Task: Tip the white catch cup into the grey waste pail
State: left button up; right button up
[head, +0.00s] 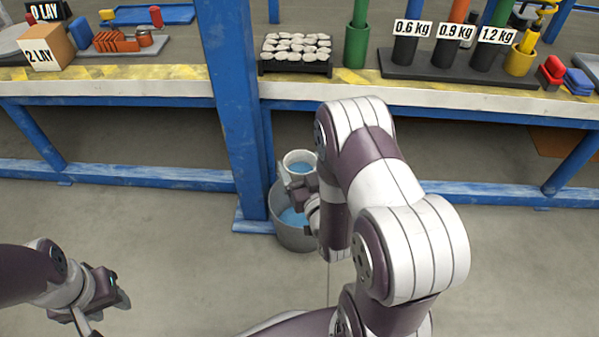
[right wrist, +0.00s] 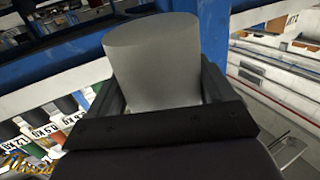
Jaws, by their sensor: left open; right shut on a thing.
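The white catch cup (head: 299,158) is held over the grey waste pail (head: 292,238), above its back part, and looks about upright with blue contents inside. My right gripper (head: 298,185) is shut on the cup; in the right wrist view the cup (right wrist: 155,62) sits between the fingers as a plain grey-white cylinder. The pail stands on the floor beside the blue post and also has blue contents. My arm and gripper hide part of the pail's right side. My left gripper (head: 98,315) is open and empty at the lower left, far from both.
The blue post (head: 236,110) rises close to the left of the cup and pail. A workbench with a yellow-striped edge (head: 150,80) runs behind, carrying a black tray of pale pieces (head: 296,68) and labelled black cylinders (head: 405,50). The floor between my arms is clear.

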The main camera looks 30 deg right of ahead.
jog(key=w+d+f+g+b, duration=0.1)
jog(key=w+d+f, duration=0.3)
jog(key=w, duration=0.5)
jog(key=shift+d+f+m+g+b, duration=0.2)
jog(key=shift+d+m+g+b, duration=0.1)
jog(key=shift+d+b, duration=0.45)
